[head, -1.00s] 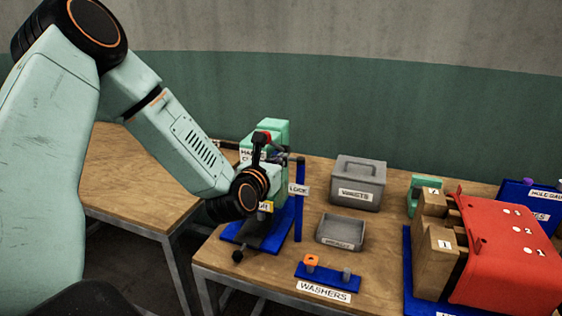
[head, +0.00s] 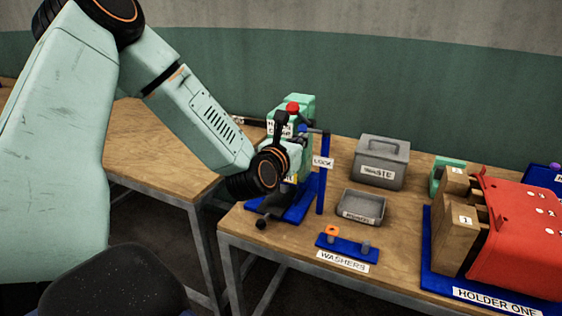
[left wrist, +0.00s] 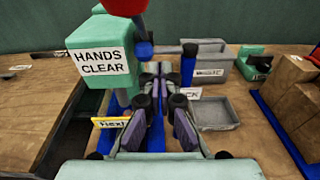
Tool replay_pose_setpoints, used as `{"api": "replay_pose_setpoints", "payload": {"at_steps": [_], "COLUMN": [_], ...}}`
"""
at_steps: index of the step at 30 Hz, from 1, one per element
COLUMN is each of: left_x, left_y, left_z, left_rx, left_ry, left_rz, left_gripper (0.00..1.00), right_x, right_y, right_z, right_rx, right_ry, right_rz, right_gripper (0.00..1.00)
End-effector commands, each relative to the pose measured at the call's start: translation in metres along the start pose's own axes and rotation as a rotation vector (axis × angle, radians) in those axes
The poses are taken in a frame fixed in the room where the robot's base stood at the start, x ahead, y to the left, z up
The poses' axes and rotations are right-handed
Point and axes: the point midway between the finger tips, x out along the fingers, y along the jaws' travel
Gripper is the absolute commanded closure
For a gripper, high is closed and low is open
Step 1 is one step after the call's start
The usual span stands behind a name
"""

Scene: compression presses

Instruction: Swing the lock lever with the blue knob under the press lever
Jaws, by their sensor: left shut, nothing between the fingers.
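The green press (head: 300,112) stands on a blue base at the left end of the near table. Its press lever ends in a red knob (head: 293,107), which also shows at the top of the left wrist view (left wrist: 124,5). The blue knob (left wrist: 143,49) of the lock lever (left wrist: 168,48) appears just below the red knob; their separation in depth is unclear. The lock lever runs to the top of the blue post (head: 323,180). My left gripper (left wrist: 157,76) is shut and empty, low in front of the press; in the head view my wrist mostly hides it. My right gripper is out of view.
A grey waste box (head: 382,160) and a shallow grey tray (head: 361,207) stand right of the press. The blue washer stand (head: 347,245) is near the front edge. A red holder (head: 520,235) with wooden blocks is at right.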

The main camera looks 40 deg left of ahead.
Motion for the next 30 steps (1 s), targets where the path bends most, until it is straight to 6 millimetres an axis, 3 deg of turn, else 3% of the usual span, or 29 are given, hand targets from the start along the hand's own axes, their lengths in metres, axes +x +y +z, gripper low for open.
{"api": "replay_pose_setpoints", "payload": {"at_steps": [21, 30], "left_x": [-0.074, -0.095], "left_y": [-0.002, -0.002], "left_z": [0.001, 0.000], "left_rx": [-0.006, -0.002], "left_ry": [0.002, 0.002], "left_rz": [-0.001, -0.001], "left_gripper": [1.00, 1.00], "right_x": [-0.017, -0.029], "right_y": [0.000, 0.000], "right_z": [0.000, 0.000], "right_rx": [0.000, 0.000], "right_ry": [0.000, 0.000], "right_rz": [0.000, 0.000], "right_gripper": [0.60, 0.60]}}
